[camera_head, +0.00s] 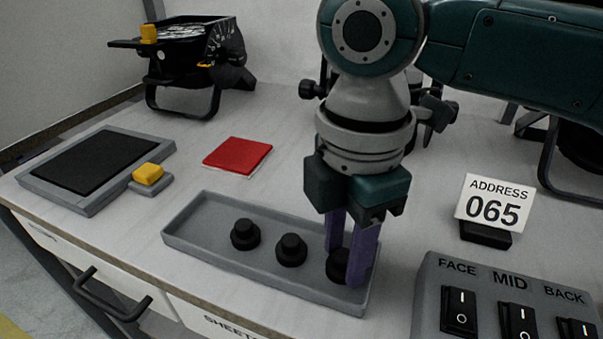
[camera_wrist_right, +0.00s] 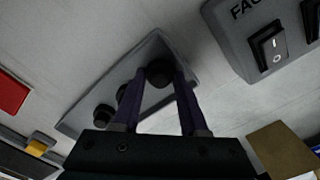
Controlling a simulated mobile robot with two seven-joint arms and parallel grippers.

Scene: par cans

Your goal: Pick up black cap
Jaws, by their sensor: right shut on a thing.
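Three black caps stand in a row in a shallow grey tray (camera_head: 200,249): a left cap (camera_head: 245,235), a middle cap (camera_head: 291,250) and a right cap (camera_head: 336,266). My right gripper (camera_head: 350,270) reaches down into the tray's right end. Its purple fingers are shut on the right cap, which they partly hide. In the right wrist view that cap (camera_wrist_right: 159,72) sits between the fingertips of my right gripper (camera_wrist_right: 160,80), and the other caps show to its left. I cannot tell whether the held cap touches the tray floor. My left gripper is not in view.
A red square (camera_head: 237,156), a yellow block (camera_head: 148,174) and a dark pad (camera_head: 92,163) lie to the left. A black lamp (camera_head: 190,55) stands at the back left.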

